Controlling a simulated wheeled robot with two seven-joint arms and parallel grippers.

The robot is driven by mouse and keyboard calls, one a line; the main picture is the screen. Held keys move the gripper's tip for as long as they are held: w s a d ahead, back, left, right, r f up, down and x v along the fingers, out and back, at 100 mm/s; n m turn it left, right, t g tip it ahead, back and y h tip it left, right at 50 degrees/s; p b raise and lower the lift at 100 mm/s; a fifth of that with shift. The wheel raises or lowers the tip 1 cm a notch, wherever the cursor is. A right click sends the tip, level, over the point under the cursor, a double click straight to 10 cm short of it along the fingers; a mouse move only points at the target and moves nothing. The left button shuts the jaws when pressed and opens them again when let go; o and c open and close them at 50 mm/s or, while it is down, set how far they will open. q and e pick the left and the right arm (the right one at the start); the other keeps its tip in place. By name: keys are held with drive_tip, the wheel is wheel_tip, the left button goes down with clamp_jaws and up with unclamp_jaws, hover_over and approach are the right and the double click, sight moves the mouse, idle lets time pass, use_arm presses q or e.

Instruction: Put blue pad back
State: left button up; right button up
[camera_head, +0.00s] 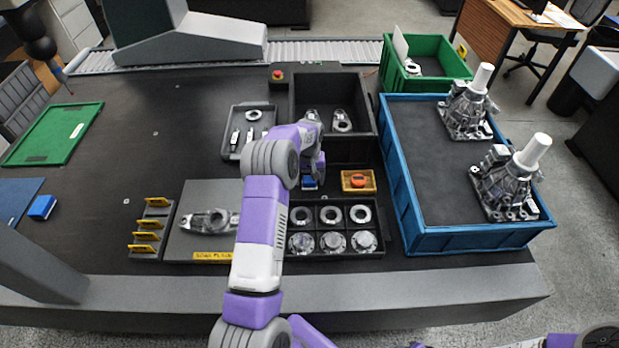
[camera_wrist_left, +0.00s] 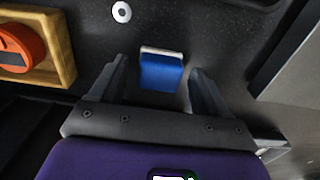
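A small blue pad (camera_wrist_left: 161,72) with a pale edge lies on the dark surface in the left wrist view, between my left gripper's (camera_wrist_left: 160,85) two fingers. A gap shows on each side, so the fingers are open and do not touch it. In the head view my left gripper (camera_head: 311,178) points down beside the orange tray, partly hidden by its own arm, and a bit of the blue pad (camera_head: 309,185) shows under it. Another blue block (camera_head: 42,207) lies at the far left by a blue mat (camera_head: 14,196). My right gripper is not in view.
A wooden tray with an orange round item (camera_head: 358,181) stands close on the right of my left gripper. A black parts tray (camera_head: 374,220) is in front, a dark bin (camera_head: 375,112) behind. A blue crate (camera_head: 410,232) with castings stands right. The table's left middle is clear.

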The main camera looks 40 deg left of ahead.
sight(310, 180)
use_arm(q)
drive_tip(key=shift+r, duration=0.15)
wheel_tip(310, 180, up, 12)
drive_tip(key=p, duration=0.2)
drive_tip(key=shift+p, duration=0.4)
drive_tip(key=shift+r, duration=0.15)
